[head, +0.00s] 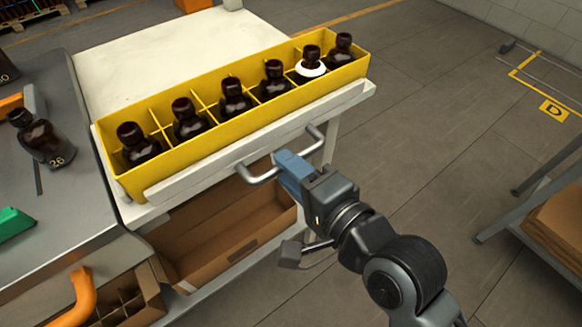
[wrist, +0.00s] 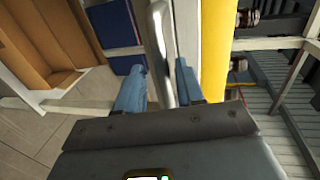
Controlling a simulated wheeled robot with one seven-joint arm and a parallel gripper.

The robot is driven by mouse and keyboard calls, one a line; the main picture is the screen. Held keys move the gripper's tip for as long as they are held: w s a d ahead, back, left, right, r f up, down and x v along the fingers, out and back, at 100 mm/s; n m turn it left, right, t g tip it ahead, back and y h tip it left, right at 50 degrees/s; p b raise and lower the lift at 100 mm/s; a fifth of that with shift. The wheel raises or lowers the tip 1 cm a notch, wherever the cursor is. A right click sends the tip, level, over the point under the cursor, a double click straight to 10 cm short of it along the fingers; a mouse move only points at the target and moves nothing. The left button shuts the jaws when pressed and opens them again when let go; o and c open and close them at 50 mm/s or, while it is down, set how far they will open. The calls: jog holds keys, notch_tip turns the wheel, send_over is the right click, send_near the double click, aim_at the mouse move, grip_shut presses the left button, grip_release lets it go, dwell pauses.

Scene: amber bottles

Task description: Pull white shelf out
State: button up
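The white shelf (head: 228,157) is a pale board with a grey metal handle (head: 257,176) along its front edge. A yellow divided crate (head: 200,85) with several dark amber bottles stands on it. My gripper (head: 286,160), with blue fingers, is at the middle of the handle. In the wrist view, the handle bar (wrist: 162,45) runs between the two fingers of my gripper (wrist: 160,70). The fingers are apart, with a visible gap between the left finger and the bar. The right finger is close to the bar; contact is unclear. My gripper hides part of the handle in the head view.
A cardboard box (head: 215,235) sits on a level below the shelf. A grey bench (head: 75,200) with a bottle marked 26 (head: 42,138) stands at left. Another rack (head: 535,190) stands at far right. The floor (head: 430,130) between is clear.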

jog(key=shift+b+v, duration=0.65)
jog(key=shift+v, duration=3.25)
jog(key=s+d+f+n+t+h, duration=0.1)
jog(key=s+d+f+n+h, duration=0.35)
jog(key=s+d, duration=0.6)
jog(key=s+d+n+h, duration=0.1)
jog(key=s+n, duration=0.1)
jog(key=s, duration=0.2)
jog(key=s+d+r+n+h, duration=0.1)
jog(key=s+d+n+h, duration=0.1)
jog(key=s, duration=0.3)
jog(key=s+d+n+h, duration=0.1)
jog(key=s+d+n, duration=0.1)
jog(key=s, duration=0.2)
jog(key=shift+s+r+n+t, duration=0.2)
jog(key=shift+r+n+t, duration=0.15)
jog(key=shift+r+t, duration=0.05)
